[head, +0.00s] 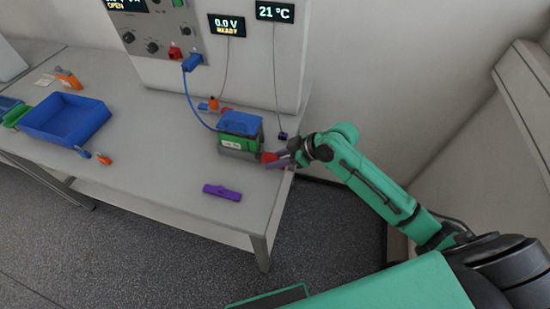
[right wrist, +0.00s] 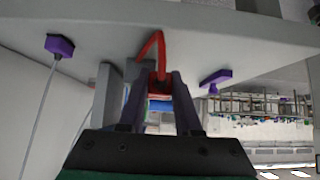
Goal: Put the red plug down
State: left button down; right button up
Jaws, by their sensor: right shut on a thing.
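The red plug (head: 268,157) is between the fingers of my right gripper (head: 276,161), just right of the battery. In the right wrist view my right gripper (right wrist: 160,95) is shut on the red plug (right wrist: 158,84), and a red cable (right wrist: 150,46) bends away from it. The plug is close to the table top; I cannot tell whether it touches it. The battery (head: 236,143) is green with a blue top and stands near the table's right side. My left gripper is not in view.
A purple piece (head: 222,193) lies on the table (head: 160,170) in front of the battery. A purple probe (head: 283,136) on a cable lies behind it. A blue plug (head: 192,63) sits on the cycler panel. A blue bin (head: 66,118) stands at left. The table's middle is clear.

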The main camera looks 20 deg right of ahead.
jog(key=shift+f, duration=0.1)
jog(key=o, duration=1)
jog(key=b+v, duration=0.1)
jog(key=v, duration=1.1)
jog(key=shift+a, duration=0.1)
